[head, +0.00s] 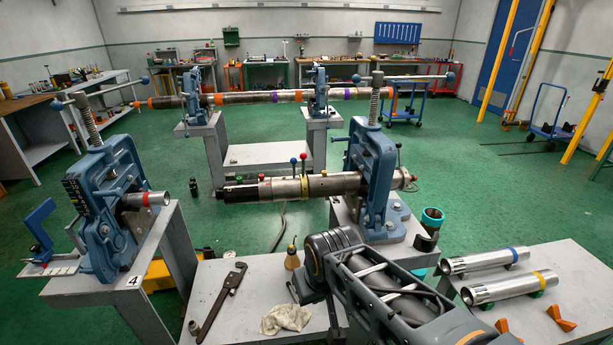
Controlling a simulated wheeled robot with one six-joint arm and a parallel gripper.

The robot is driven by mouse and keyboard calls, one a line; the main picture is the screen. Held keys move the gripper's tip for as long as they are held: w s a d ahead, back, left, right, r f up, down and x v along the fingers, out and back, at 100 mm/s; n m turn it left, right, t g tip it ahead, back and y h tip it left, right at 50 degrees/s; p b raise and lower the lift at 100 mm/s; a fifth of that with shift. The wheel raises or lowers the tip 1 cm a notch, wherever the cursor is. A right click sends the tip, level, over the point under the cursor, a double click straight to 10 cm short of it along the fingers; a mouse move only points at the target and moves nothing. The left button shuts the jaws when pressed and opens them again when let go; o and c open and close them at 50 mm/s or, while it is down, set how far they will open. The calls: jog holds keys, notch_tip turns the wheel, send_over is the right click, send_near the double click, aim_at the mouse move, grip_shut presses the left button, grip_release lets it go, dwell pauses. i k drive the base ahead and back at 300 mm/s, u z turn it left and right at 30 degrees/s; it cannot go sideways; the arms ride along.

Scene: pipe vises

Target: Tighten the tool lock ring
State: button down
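A long metal tool (335,185) lies level in the right blue vise (372,165), its dark end pointing left. My arm (385,285) reaches in from the bottom right, below and in front of the tool. Its links fill the lower middle, apart from the ring. My gripper's fingers do not show.
A left blue vise (105,205) holds a short pipe with a red band. The front bench carries a pipe wrench (222,300), a rag (286,318) and an oil can (292,256). Two metal tubes (510,290) lie on the right table. Green floor (250,230) is open behind the bench.

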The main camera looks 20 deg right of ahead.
aim_at(304, 156)
jog(key=u, duration=1.4)
jog(key=i, duration=0.9)
jog(key=z, duration=2.05)
